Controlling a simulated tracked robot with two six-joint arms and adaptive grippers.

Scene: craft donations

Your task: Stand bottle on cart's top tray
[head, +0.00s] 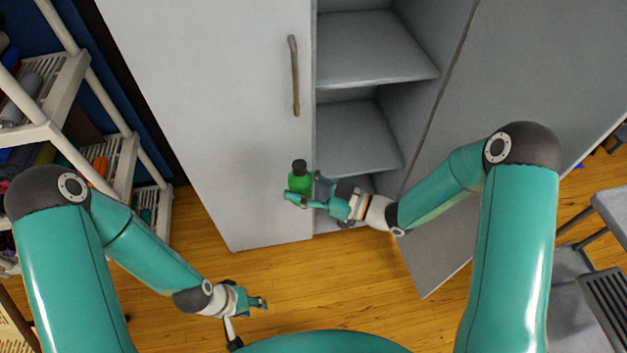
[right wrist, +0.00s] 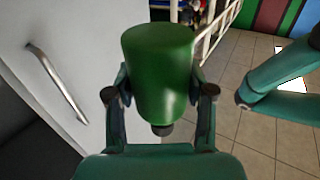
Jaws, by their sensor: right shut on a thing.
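The green bottle (head: 300,180) with a dark cap is in front of the grey cabinet, near the edge of its closed left door. My right gripper (head: 303,191) is shut on the bottle and holds it above the floor, cap up in the head view. In the right wrist view the bottle (right wrist: 158,75) sits between the two fingers, its dark cap at the lower end in the picture. My left gripper (head: 262,303) is low over the wooden floor, with no object visible in it; its finger gap is unclear. I cannot make out the cart with certainty.
The cabinet's right side stands open, showing bare shelves (head: 370,52); its open door (head: 500,130) extends right, behind my right arm. A white rack (head: 60,100) with craft goods stands at left. Grey furniture (head: 575,290) is at lower right. Wooden floor (head: 340,285) between is clear.

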